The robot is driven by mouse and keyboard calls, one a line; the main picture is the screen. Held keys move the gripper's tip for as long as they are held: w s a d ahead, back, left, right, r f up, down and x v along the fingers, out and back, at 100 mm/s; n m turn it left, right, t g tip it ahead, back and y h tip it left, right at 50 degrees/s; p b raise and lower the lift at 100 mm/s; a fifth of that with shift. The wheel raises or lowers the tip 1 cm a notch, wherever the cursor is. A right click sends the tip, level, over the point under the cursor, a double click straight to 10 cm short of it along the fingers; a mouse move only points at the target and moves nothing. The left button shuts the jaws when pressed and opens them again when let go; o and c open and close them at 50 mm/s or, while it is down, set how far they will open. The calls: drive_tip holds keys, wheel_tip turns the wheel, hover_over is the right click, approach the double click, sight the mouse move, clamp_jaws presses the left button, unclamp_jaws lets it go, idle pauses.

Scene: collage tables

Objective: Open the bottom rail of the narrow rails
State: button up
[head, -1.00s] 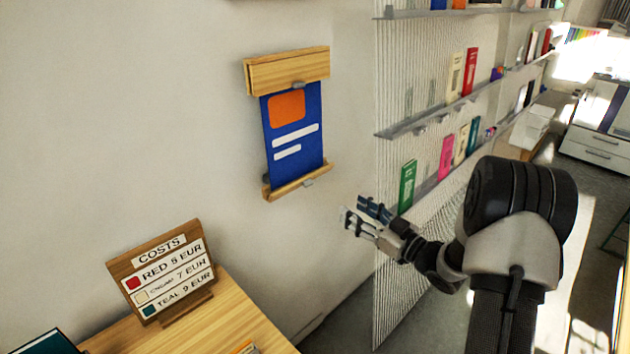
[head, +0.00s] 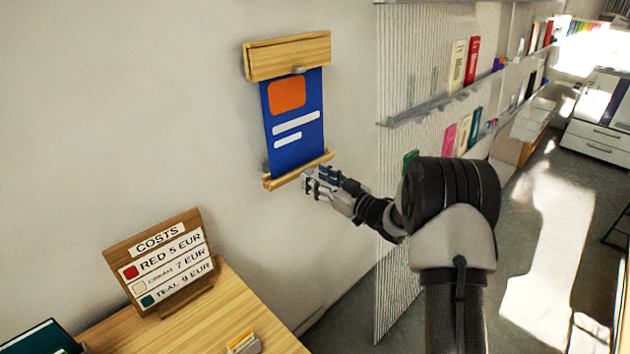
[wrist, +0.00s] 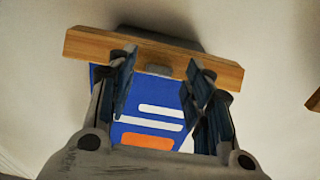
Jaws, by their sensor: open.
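The narrow rails hang on the wall with a blue poster (head: 296,145) between them. The top rail (head: 288,56) is a broad wooden bar with a small grey clip at its lower edge. The bottom rail (head: 282,180) is a thin wooden bar at the poster's lower end. In the wrist view the bottom rail (wrist: 85,45) runs across the top, with a grey clip (wrist: 158,70) at its middle. My gripper (head: 308,181) is open at the right part of the bottom rail. In the wrist view its fingers (wrist: 160,72) stand either side of the clip; contact cannot be told.
A wooden costs sign (head: 160,262) stands on a wooden table (head: 235,310) at lower left. Shelves with books (head: 440,105) stand right of the poster, behind my arm. The wall around the poster is clear.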

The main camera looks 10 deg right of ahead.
drive_tip(key=shift+w+a, duration=0.4)
drive_tip(key=shift+w, duration=0.2)
drive_tip(key=shift+c, duration=0.4)
drive_tip(key=c, duration=1)
drive_tip(key=shift+o, duration=0.2)
drive_tip(key=shift+f+b, duration=0.1)
drive_tip(key=shift+b, duration=0.25)
